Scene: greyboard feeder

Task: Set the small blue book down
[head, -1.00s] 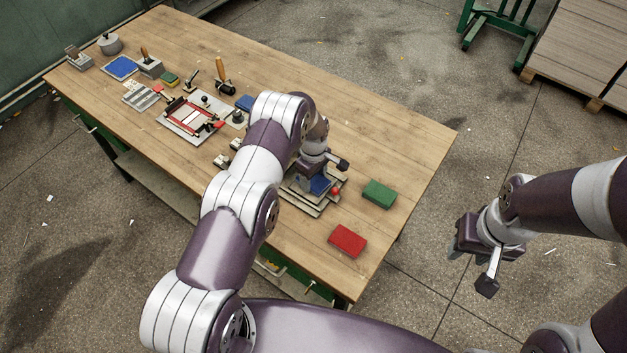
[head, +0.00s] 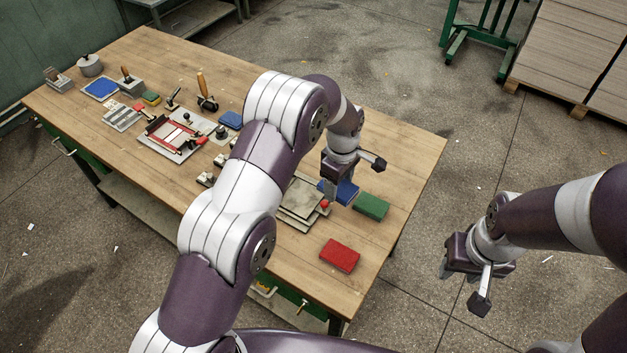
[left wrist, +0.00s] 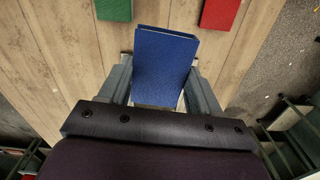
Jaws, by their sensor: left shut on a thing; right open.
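The small blue book (head: 347,192) is between the fingers of my left gripper (head: 338,186), which is shut on it. In the left wrist view the blue book (left wrist: 163,62) stands out past the fingertips. Part of it is hidden by the gripper in the head view, and I cannot tell its exact height over the table. My right gripper (head: 478,285) is open and empty, off to the right beyond the table edge.
A green book (head: 371,207) lies close beside the blue one, and a red book (head: 340,254) lies nearer the front. A grey plate fixture (head: 303,199) with a red knob is just left. Tools and a red-framed jig (head: 172,137) fill the table's left. Bare wood (head: 405,160) lies at the right.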

